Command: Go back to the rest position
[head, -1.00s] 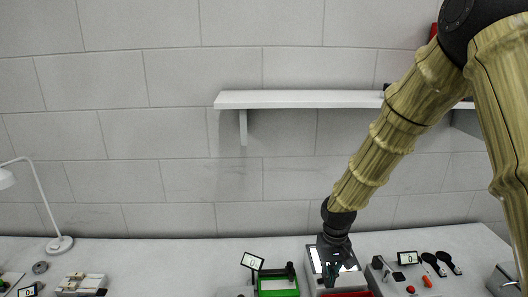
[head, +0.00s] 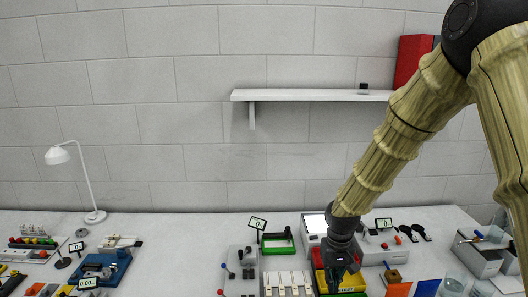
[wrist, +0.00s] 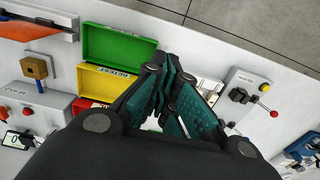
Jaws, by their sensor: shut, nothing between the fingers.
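My gripper (head: 338,279) hangs at the end of my arm over the workbench, above a group of coloured bins. In the wrist view my gripper (wrist: 168,88) shows its two green-black fingers closed together with nothing between them. Beyond the fingers lie a green bin (wrist: 118,46) and a yellow bin (wrist: 104,85), with a red bin (wrist: 84,104) partly hidden by my gripper. In the head view the yellow bin (head: 350,281) is partly covered by my gripper. The rest position itself is not marked in any view.
A white wall shelf (head: 300,95) with a red binder (head: 411,58) is behind my arm. A desk lamp (head: 88,180), a blue fixture (head: 103,268), a green frame (head: 277,242) and small displays crowd the bench. The bench's back strip (head: 180,222) is mostly clear.

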